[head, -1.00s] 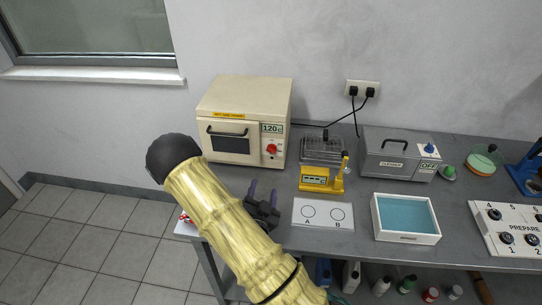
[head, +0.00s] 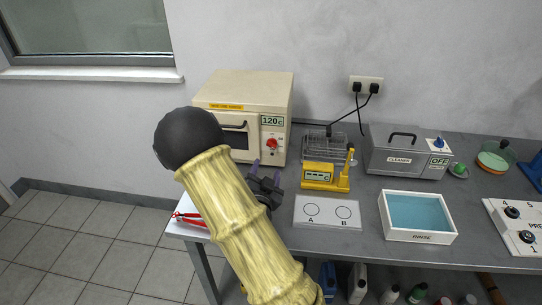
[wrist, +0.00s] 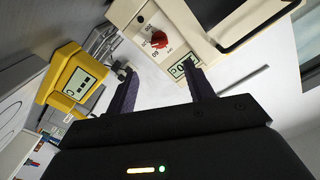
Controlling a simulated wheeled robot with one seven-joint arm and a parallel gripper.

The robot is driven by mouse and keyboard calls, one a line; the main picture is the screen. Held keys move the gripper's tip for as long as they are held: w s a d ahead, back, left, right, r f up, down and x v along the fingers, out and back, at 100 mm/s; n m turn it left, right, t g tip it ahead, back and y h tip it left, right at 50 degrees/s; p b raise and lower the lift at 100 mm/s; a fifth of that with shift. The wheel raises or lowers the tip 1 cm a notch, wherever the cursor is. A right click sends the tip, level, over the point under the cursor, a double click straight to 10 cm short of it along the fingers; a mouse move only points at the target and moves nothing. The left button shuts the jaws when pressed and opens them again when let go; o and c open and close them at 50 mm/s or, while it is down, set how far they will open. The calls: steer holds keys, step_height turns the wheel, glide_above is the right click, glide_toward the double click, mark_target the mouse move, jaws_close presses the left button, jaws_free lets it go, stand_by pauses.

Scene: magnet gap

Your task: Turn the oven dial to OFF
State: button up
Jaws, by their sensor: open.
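The cream oven (head: 243,88) stands at the back left of the bench. Its red dial (head: 272,143) is on the right of its front, under a display reading 120c. In the wrist view the red dial (wrist: 158,40) sits on a white plate with marks around it; its exact pointing direction is hard to tell. My gripper (head: 266,171) is in front of and below the dial, apart from it. In the wrist view my gripper (wrist: 162,76) is open and empty, with the dial beyond and between its fingers. One finger partly covers the display.
A yellow device (head: 322,177) with a wire rack behind it stands right of the oven, close to my gripper. A white A/B plate (head: 327,224), a blue-filled tray (head: 418,238) and a grey cleaner box (head: 395,160) lie farther right. Red-handled tool (head: 187,218) at the left edge.

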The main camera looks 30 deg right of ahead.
mark_target(272, 146)
steer(key=p+x, duration=0.2)
steer(key=x, duration=0.9)
steer(key=shift+s, duration=0.1)
steer(key=c, duration=1)
